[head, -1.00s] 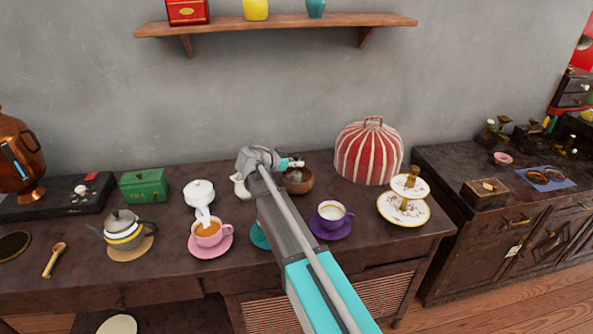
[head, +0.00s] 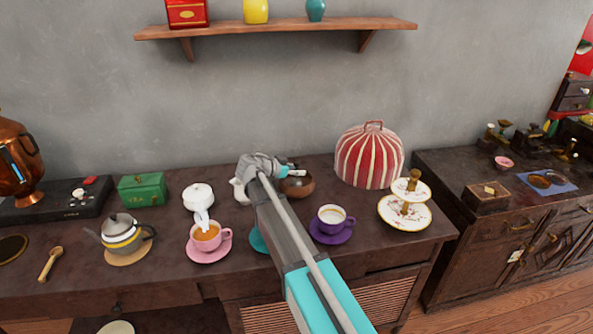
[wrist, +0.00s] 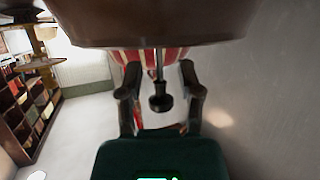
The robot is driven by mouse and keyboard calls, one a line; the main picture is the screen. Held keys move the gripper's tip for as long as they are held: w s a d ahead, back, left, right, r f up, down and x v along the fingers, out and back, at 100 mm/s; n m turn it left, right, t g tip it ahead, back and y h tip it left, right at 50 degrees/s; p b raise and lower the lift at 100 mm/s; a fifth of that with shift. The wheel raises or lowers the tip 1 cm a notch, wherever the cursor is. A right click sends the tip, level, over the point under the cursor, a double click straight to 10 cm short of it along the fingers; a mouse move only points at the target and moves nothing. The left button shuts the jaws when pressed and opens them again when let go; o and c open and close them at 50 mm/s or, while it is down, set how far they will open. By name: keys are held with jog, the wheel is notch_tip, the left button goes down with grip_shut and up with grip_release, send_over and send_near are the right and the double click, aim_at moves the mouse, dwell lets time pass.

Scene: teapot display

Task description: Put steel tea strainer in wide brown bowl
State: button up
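The wide brown bowl (head: 301,187) stands near the back of the dark table in the head view, partly behind my arm. In the wrist view the brown bowl (wrist: 150,25) fills the top edge. A thin steel rod with a dark knob, which looks like the handle of the steel tea strainer (wrist: 160,101), shows at the bowl's edge; the rest is hidden. My gripper (wrist: 161,93) has its fingers apart on either side of this handle, with a visible gap on each side. In the head view my gripper (head: 293,169) is right at the bowl.
A white teapot (head: 238,192) stands just left of the bowl, partly behind my arm. The red striped cozy (head: 369,157) is to the right. A cup on a purple saucer (head: 331,239) and a tiered plate stand (head: 404,223) are nearer the front right.

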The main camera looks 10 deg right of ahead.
jog(key=shift+r, duration=0.2)
jog(key=shift+s+a+r+p, duration=0.15)
jog(key=shift+a+p, duration=0.2)
jog(key=p+v, duration=0.4)
jog(key=v, duration=0.7)
dwell(0.5)
